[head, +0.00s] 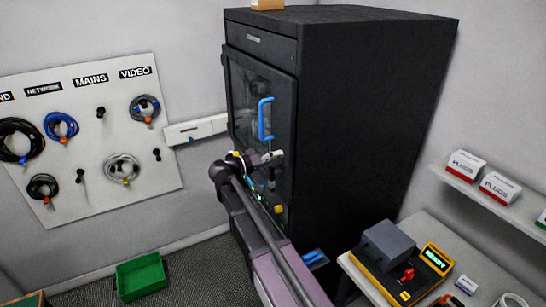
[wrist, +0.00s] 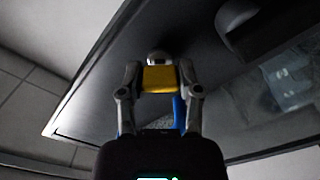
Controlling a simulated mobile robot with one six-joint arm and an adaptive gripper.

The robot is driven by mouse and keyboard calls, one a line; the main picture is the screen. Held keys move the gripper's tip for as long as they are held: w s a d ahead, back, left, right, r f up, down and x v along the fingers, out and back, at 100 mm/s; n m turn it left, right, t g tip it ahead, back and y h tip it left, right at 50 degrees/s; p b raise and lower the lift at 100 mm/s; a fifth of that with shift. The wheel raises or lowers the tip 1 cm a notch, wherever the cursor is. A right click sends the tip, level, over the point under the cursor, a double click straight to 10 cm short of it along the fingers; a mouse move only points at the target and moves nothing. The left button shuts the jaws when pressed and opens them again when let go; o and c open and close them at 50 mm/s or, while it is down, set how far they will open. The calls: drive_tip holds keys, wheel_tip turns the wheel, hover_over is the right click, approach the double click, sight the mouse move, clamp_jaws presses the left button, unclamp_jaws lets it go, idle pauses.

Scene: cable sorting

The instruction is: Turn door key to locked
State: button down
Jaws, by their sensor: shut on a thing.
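In the wrist view, my gripper (wrist: 158,82) is shut on a yellow block-like piece, which looks like the head of the door key (wrist: 158,77). A round grey metal part shows just beyond it against the dark door. The key's turn angle and any lock marking cannot be read. In the head view, my gripper (head: 274,156) is at the front of the black cabinet (head: 365,100), below the blue door handle (head: 265,119). The glass door (head: 245,95) looks closed. The key itself cannot be made out there.
A white board (head: 90,150) with hanging cables is on the left wall. A green bin (head: 141,278) stands on the floor. At the right, a bench holds a yellow-and-black tester (head: 430,262) reading READY, below a shelf (head: 480,192) of PLUGS boxes.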

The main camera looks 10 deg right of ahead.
drive_tip(key=n, duration=0.4)
drive_tip(key=shift+n, duration=2.2)
drive_tip(key=shift+c, duration=1.4)
unclamp_jaws()
drive_tip(key=shift+d, duration=0.1)
drive_tip(key=v, duration=1.2)
